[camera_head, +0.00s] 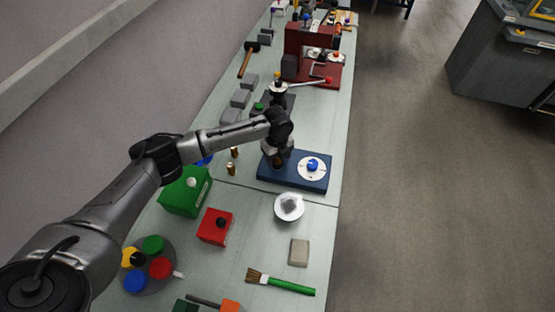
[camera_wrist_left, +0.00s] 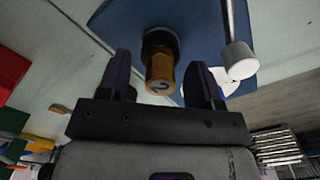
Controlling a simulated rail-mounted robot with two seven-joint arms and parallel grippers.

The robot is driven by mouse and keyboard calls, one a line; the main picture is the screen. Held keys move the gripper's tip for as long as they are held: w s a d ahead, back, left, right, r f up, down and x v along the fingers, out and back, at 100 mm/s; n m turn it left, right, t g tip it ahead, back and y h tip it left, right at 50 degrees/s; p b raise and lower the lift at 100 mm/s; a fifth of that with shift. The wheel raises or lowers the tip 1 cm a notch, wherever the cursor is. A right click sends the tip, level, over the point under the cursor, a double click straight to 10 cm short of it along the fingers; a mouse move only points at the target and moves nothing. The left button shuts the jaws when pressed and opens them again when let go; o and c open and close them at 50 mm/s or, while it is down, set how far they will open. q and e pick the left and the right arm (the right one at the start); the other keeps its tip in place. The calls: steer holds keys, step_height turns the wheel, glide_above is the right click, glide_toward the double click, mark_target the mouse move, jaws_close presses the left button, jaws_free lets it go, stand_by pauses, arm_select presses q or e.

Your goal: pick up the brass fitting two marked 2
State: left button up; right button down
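The brass fitting marked 2 (camera_wrist_left: 160,72) stands on the blue base plate (camera_wrist_left: 199,30) in the left wrist view, with its dark end at the plate and its numbered end toward my camera. My left gripper (camera_wrist_left: 163,82) is open, with one finger on each side of the fitting and a visible gap to both. In the head view my left gripper (camera_head: 278,157) is over the left part of the blue plate (camera_head: 318,182) and mostly hides the fitting there. Two other brass fittings stand on the table, one farther (camera_head: 234,153) and one nearer (camera_head: 230,169). My right gripper is not in view.
A white disc with a blue knob (camera_head: 312,165) sits on the plate's right part. A lever with a white end (camera_wrist_left: 240,60) is close to the right finger. A green box (camera_head: 185,192), red box (camera_head: 215,227) and white dish (camera_head: 289,207) stand nearer.

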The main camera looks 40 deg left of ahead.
arm_select(q)
steer(key=c, duration=1.1)
steer(key=shift+o, duration=0.2)
steer(key=shift+r, duration=0.1)
